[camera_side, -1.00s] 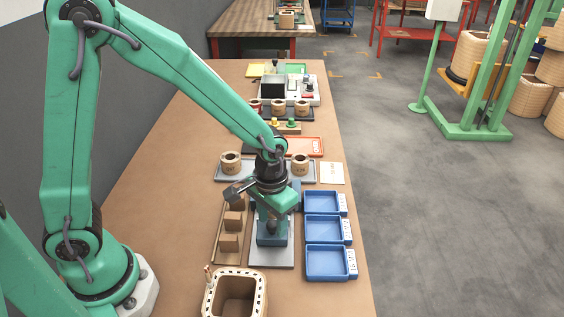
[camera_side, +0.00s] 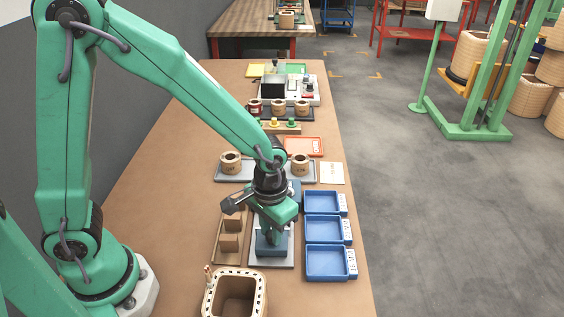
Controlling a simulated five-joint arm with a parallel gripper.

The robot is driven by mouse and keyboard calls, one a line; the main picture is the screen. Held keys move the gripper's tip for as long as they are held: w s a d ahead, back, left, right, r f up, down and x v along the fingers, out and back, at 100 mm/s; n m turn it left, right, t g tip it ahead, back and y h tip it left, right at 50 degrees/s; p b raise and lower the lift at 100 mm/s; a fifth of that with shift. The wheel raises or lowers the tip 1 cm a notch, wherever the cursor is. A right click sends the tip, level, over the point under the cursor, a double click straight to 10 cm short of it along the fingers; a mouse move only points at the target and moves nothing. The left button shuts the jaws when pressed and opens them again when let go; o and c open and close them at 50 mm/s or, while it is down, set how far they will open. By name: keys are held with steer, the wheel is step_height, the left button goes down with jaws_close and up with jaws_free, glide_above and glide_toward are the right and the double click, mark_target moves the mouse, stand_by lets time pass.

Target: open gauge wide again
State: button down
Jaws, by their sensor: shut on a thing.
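The gauge has a grey base plate (camera_side: 273,264) on the bench, left of the blue trays. A dark blue-teal block of the gauge (camera_side: 273,247) stands toward the near end of that plate. Another dark teal part (camera_side: 295,187) shows at its far end, partly behind my wrist. My gripper (camera_side: 270,234) points down over the near block and is shut on its upper part. The fingertips are small and partly hidden, so the exact contact does not show clearly.
Several blue trays (camera_side: 356,263) line the right side. A wooden holder with brown blocks (camera_side: 230,243) lies close on the left. Two coils (camera_side: 300,167) stand on grey plates behind.

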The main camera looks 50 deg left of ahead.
steer(key=shift+d, duration=0.1)
steer(key=c, duration=1.2)
jaws_free()
steer(key=shift+r, duration=0.15)
steer(key=shift+r, duration=3.75)
steer(key=shift+r, duration=0.1)
